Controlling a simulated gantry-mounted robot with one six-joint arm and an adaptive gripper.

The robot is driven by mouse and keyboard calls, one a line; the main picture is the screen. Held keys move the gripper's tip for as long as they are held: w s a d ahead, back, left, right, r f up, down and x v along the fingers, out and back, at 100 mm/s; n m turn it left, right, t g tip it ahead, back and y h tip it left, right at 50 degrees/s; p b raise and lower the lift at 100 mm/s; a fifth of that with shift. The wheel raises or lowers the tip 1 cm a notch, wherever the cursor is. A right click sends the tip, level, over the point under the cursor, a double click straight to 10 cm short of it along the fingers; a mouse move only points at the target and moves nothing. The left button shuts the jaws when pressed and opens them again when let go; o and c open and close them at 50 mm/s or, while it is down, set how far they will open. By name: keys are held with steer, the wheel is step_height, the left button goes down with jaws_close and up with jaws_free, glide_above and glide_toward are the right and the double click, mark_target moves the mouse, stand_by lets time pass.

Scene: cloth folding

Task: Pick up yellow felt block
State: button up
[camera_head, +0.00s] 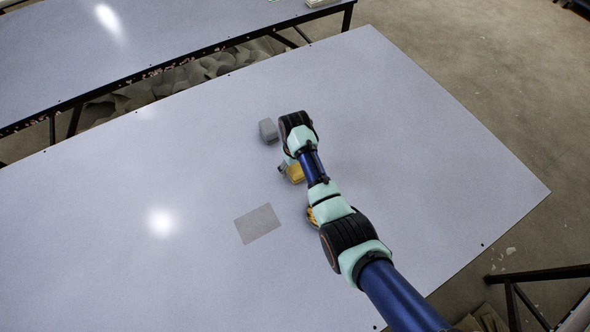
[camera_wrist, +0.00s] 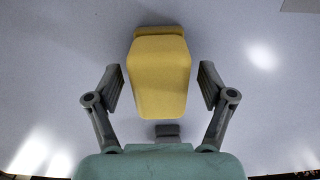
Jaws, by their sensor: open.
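The yellow felt block (camera_wrist: 160,75) stands out in the middle of the wrist view, between my two gripper fingers. My gripper (camera_wrist: 161,88) is open, with one finger on each side of the block and a visible gap on both sides. In the head view, a yellow block (camera_head: 296,173) shows beside my gripper on the table, partly covered by my arm. A second yellow patch (camera_head: 311,217) shows lower down beside my arm, mostly hidden; I cannot tell what it is.
A grey block (camera_head: 268,130) stands just beyond my gripper, and it also shows in the wrist view (camera_wrist: 167,131). A flat grey square (camera_head: 258,223) lies left of my arm. The table (camera_head: 440,160) is clear to the right and far left. Another table (camera_head: 190,30) stands behind.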

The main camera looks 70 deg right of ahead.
steer(key=c, duration=1.3)
steer(key=shift+o, duration=0.2)
steer(key=shift+r, duration=0.1)
step_height(320, 180, up, 20)
steer(key=p, duration=0.8)
